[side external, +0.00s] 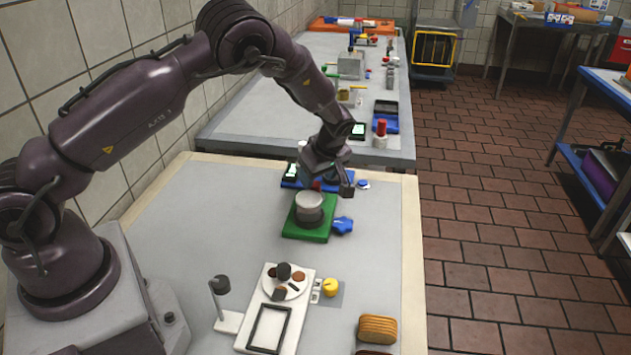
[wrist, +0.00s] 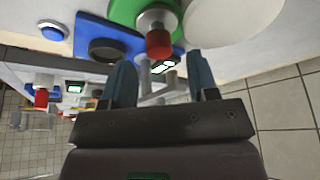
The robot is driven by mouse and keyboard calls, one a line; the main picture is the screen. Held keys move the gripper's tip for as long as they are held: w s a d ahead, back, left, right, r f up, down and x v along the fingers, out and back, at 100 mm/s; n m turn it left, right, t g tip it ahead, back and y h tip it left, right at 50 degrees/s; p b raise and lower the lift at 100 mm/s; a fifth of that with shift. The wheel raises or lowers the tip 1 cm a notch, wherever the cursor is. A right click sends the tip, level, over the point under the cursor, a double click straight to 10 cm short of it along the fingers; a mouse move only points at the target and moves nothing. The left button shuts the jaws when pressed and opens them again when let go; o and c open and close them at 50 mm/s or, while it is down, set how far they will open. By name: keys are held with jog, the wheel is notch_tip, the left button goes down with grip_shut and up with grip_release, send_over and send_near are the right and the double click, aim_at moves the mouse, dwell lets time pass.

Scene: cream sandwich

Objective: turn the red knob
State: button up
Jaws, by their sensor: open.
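The red knob (wrist: 158,44) is a short red cylinder on a silver collar, in the wrist view at the edge of a green base (wrist: 122,12). In the side view a small bit of red (side external: 316,186) shows under my wrist, mostly hidden. My gripper (wrist: 160,64) is open, with one blue-grey finger to each side of the knob's line in the wrist view. The knob shows beyond the fingertips, and I cannot tell whether they touch it. In the side view my gripper (side external: 338,186) is low over the back of the green base.
A grey round pot (side external: 309,203) sits on the green base, with a blue star-shaped handle (side external: 343,225) beside it. A blue plate (side external: 290,182) lies behind. A white board (side external: 252,318) with food and a yellow knob (side external: 330,286) are at the front. Another table stands beyond.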

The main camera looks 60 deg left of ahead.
aim_at(315, 191)
jog(key=shift+x, duration=1.4)
jog(key=shift+c, duration=0.4)
jog(key=c, duration=0.8)
jog(key=shift+c, duration=0.2)
jog(key=shift+m, duration=0.3)
jog(key=m+t, duration=0.1)
jog(key=m, duration=0.2)
jog(key=shift+m+t, duration=0.3)
jog(key=m, duration=0.2)
jog(key=m+t+h, duration=0.1)
jog(key=m, duration=0.1)
jog(key=shift+a+m+t, duration=0.1)
jog(key=shift+m+t, duration=0.2)
jog(key=m, duration=0.2)
jog(key=m+h, duration=0.1)
jog(key=m, duration=0.1)
jog(key=shift+t+h, duration=0.3)
jog(key=shift+t, duration=0.1)
jog(key=shift+m+t+h, duration=0.3)
jog(key=shift+m+h, duration=0.4)
jog(key=shift+m, duration=1.4)
